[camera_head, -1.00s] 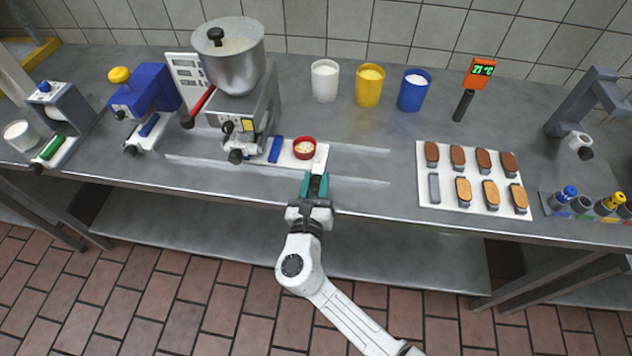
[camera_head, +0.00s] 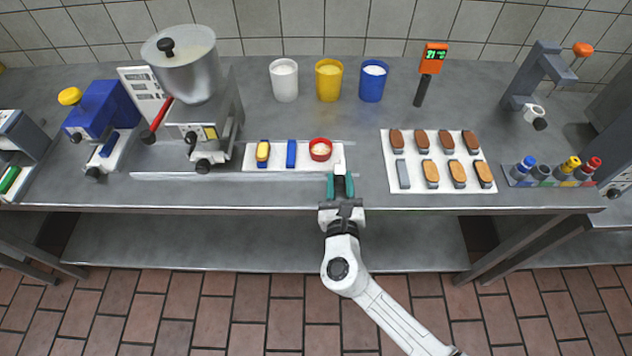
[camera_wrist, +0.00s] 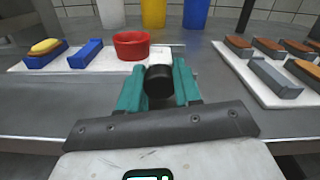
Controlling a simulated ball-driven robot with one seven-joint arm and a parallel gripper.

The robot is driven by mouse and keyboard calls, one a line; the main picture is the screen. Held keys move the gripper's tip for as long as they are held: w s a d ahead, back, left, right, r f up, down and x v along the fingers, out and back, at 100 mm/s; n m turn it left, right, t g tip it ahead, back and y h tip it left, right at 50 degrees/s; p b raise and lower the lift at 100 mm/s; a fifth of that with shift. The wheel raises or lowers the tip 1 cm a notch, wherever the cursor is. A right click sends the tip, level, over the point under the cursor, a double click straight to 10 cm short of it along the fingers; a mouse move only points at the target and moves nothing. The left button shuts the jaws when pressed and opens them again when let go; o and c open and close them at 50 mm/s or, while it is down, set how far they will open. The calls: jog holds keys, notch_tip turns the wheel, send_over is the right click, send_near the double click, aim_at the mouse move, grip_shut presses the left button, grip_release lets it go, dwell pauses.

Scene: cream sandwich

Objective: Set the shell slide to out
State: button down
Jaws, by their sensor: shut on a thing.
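The shell slide (camera_head: 276,156) is a white plate on the counter, drawn out to the right of the silver machine (camera_head: 190,75). It bears a yellow-topped piece in a blue holder (camera_head: 263,153), an empty blue holder (camera_head: 291,154) and a red bowl (camera_head: 320,149) with pale contents. My gripper (camera_head: 340,182) is at the slide's right end. In the wrist view, its teal fingers are shut on a black round knob (camera_wrist: 159,82) at the near edge of the slide (camera_wrist: 110,62).
A white tray (camera_head: 442,192) with several brown and tan pieces lies to the right. White (camera_head: 284,82), yellow (camera_head: 329,82) and blue (camera_head: 372,83) cups stand behind. A blue machine (camera_head: 103,108) stands at left. Bare counter lies between slide and cups.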

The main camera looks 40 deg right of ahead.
aim_at(355, 184)
jog(key=shift+s+d, duration=0.5)
jog(key=shift+d, duration=0.15)
jog(key=shift+s+d, duration=0.45)
jog(key=shift+d, duration=0.2)
jog(key=c, duration=0.8)
grip_release()
jog(key=shift+d, duration=0.1)
jog(key=shift+s, duration=0.1)
jog(key=b+v, duration=0.1)
jog(key=v, duration=0.9)
jog(key=shift+s+a+b, duration=0.25)
jog(key=shift+b, duration=0.05)
